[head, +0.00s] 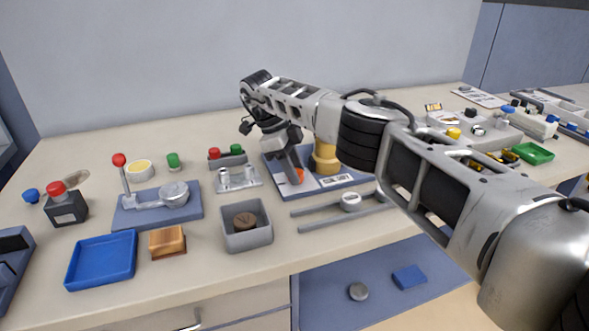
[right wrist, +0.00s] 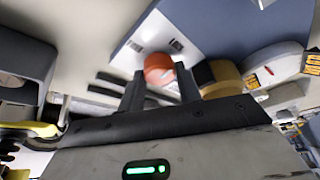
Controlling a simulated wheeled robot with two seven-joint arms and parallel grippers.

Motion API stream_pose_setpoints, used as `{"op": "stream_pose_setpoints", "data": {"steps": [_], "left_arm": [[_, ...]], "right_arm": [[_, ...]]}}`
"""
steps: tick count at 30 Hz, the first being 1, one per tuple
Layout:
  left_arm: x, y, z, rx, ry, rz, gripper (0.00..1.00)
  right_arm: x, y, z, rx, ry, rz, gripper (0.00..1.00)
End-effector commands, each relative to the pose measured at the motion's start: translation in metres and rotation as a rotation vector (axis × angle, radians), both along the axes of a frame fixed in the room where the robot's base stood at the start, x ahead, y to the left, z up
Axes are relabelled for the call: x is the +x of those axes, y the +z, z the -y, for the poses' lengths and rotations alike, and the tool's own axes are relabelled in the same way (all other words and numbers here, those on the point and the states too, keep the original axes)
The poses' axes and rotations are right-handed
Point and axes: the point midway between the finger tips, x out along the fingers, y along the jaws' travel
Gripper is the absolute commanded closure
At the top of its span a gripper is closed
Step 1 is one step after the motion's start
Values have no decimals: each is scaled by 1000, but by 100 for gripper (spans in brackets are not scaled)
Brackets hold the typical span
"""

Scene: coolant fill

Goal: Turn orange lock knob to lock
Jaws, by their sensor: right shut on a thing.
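The orange lock knob (right wrist: 158,68) shows between the fingertips of my right gripper (right wrist: 160,82) in the right wrist view. In the head view only a small part of the orange knob (head: 299,175) shows beside the fingers of the right gripper (head: 294,172). The right gripper is shut on the knob. The knob sits on a blue-edged panel (head: 330,184) with white labels. Which way the knob is turned cannot be told. My left gripper is not in view.
A yellow cylinder (head: 325,158) stands on the panel just right of the knob. A grey bin (head: 246,237) and a grey rail fixture (head: 318,226) lie in front. A lever press (head: 160,203) and a blue tray (head: 101,262) are further left.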

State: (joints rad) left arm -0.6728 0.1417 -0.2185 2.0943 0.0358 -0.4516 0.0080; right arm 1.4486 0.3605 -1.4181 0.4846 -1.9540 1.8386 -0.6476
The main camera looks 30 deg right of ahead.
Motion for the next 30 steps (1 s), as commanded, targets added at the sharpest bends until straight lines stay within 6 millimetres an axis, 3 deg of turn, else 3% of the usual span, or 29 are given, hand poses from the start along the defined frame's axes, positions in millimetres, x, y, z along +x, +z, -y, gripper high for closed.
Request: {"op": "stream_pose_setpoints", "data": {"steps": [12, 13, 15, 25, 30], "left_arm": [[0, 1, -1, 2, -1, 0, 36], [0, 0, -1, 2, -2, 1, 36], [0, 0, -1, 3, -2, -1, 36], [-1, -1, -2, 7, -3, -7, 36], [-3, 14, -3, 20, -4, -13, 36]], "right_arm": [[1, 1, 0, -1, -12, 3, 89], [0, 1, 0, -1, -12, 3, 63], [0, 1, 0, 0, -11, 3, 44], [0, 3, 0, 0, -10, 1, 44], [-1, 25, 1, -1, -18, 2, 44]]}}
